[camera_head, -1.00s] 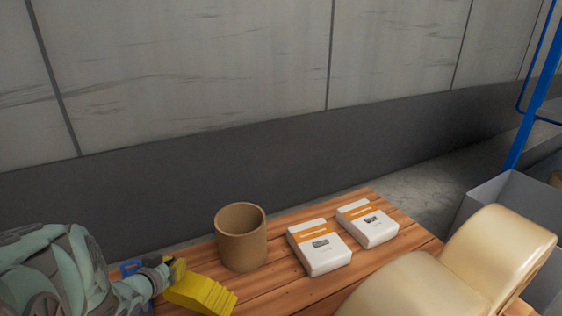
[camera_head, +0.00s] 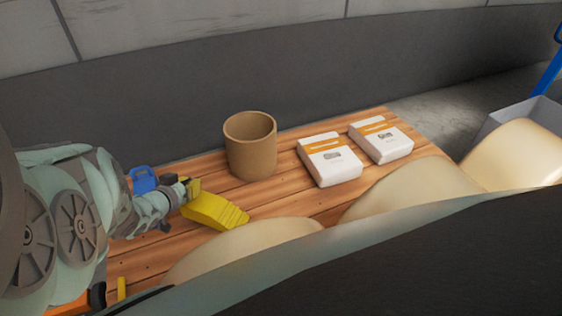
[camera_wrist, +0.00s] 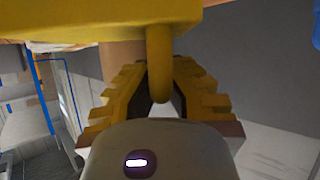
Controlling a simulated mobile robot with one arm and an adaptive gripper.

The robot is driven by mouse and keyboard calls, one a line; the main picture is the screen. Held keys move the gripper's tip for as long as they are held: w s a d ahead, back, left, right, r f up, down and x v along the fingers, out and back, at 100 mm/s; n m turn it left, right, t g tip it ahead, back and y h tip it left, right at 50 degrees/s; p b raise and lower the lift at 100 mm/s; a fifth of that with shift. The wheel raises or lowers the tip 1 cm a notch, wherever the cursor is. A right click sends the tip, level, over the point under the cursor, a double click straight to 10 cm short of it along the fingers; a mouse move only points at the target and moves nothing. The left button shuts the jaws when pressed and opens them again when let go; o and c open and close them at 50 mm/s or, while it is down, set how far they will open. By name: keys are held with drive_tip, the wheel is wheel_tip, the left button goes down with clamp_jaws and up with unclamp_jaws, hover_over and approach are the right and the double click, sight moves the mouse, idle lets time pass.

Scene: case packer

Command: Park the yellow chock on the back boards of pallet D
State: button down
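The yellow chock (camera_head: 217,210) is at the left part of the wooden pallet (camera_head: 290,200), in front of a brown cylinder. My gripper (camera_head: 185,188) reaches it from the left. In the wrist view the chock's body (camera_wrist: 110,22) fills the top, and its rounded handle stands between the two stepped yellow fingers of my gripper (camera_wrist: 162,85). The fingers close in on both sides of the handle. I cannot tell whether the chock's underside touches the boards. No letter shows on the pallet.
The open brown cylinder (camera_head: 252,155) stands close behind the chock. Two white-and-orange packs (camera_head: 331,165) (camera_head: 382,142) lie to its right. A blue object (camera_head: 143,179) is behind my gripper. Large cream rounded objects (camera_head: 515,155) cover the front right. A grey wall stands behind.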

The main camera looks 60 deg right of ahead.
drive_tip(key=f, duration=0.1)
drive_tip(key=f+b, duration=0.1)
drive_tip(key=shift+s+f, duration=0.2)
drive_tip(key=shift+f, duration=0.2)
drive_tip(key=shift+r, duration=0.1)
drive_tip(key=shift+w, duration=0.1)
drive_tip(key=c, duration=1.1)
unclamp_jaws()
drive_tip(key=shift+c, duration=0.2)
drive_tip(key=shift+a+r, duration=0.1)
drive_tip(key=shift+r, duration=0.05)
drive_tip(key=p+v, duration=0.8)
drive_tip(key=v, duration=0.3)
drive_tip(key=shift+a, duration=0.35)
